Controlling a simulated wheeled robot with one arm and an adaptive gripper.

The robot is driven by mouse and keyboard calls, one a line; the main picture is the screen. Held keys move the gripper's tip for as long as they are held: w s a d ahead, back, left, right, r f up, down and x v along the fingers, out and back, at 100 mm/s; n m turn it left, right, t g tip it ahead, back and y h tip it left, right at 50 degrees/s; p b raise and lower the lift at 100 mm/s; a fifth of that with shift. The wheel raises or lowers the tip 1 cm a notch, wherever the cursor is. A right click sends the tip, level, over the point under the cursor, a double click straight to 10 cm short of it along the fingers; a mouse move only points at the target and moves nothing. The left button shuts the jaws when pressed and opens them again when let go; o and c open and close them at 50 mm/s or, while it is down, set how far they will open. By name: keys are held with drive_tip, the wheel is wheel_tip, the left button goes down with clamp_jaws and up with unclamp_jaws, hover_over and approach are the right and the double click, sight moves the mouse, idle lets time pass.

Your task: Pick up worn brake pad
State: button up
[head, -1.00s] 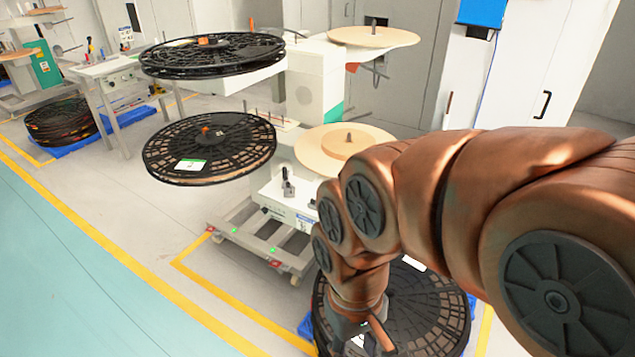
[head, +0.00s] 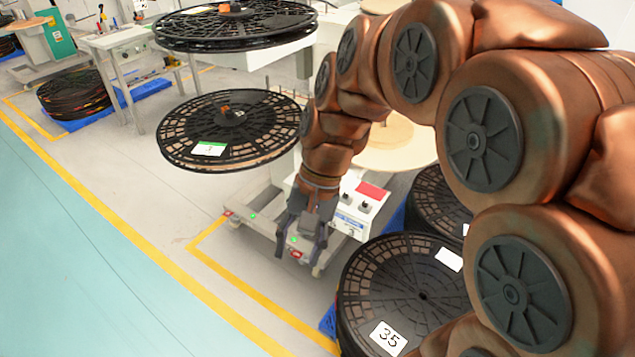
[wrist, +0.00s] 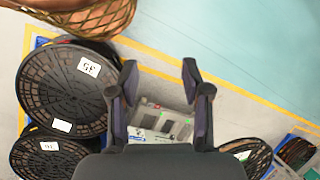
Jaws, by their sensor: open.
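My gripper (head: 302,240) points down, open and empty, in front of the rewind station's low base in the head view. In the wrist view its two fingers (wrist: 160,78) are spread apart with nothing between the tips. I cannot make out a worn brake pad for certain. Small dark pieces (wrist: 168,125) show on the light station base beyond the fingers in the wrist view, too small to identify. The white control box (head: 352,212) with dark knobs and a red patch (head: 372,190) stands just right of my gripper in the head view. My arm hides part of the station.
A large black reel labelled 35 (head: 405,290) lies low at the right, with another stacked reel (head: 440,200) behind it. Two black reels (head: 235,25) (head: 228,130) are mounted on the station at left. The floor inside the yellow line is clear at front left.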

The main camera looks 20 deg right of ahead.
drive_tip(key=w+d+f+m+t+y+b, duration=0.1)
drive_tip(key=w+d+m+y+b, duration=0.15)
drive_tip(key=w, duration=0.85)
drive_tip(key=w+d+f+m+t+y+b, duration=0.1)
drive_tip(key=w+f+m+t+y+b, duration=0.2)
drive_tip(key=w, duration=0.7)
drive_tip(key=w+d+m+y+b, duration=0.15)
drive_tip(key=w+m, duration=0.35)
drive_tip(key=w, duration=0.6)
drive_tip(key=w+d+f+m+t+y+b, duration=0.25)
drive_tip(key=w+d+f, duration=0.2)
drive_tip(key=d, duration=0.45)
drive_tip(key=w+d+f+m+t+y+b, duration=0.2)
drive_tip(key=w+d+f+m, duration=0.15)
drive_tip(key=w+d, duration=0.35)
drive_tip(key=shift+m+t+y, duration=0.45)
drive_tip(key=shift+m, duration=0.1)
drive_tip(key=d+f, duration=0.2)
drive_tip(key=f, duration=0.2)
drive_tip(key=s+d+f+b, duration=0.1)
drive_tip(key=d+f, duration=0.2)
drive_tip(key=f, duration=0.1)
drive_tip(key=s+d+f+b, duration=0.1)
drive_tip(key=d+f, duration=0.1)
drive_tip(key=f, duration=0.3)
drive_tip(key=shift+s+d, duration=0.15)
drive_tip(key=shift+d, duration=0.15)
drive_tip(key=shift+p+x, duration=0.45)
drive_tip(key=shift+x, duration=3.35)
drive_tip(key=shift+c, duration=0.3)
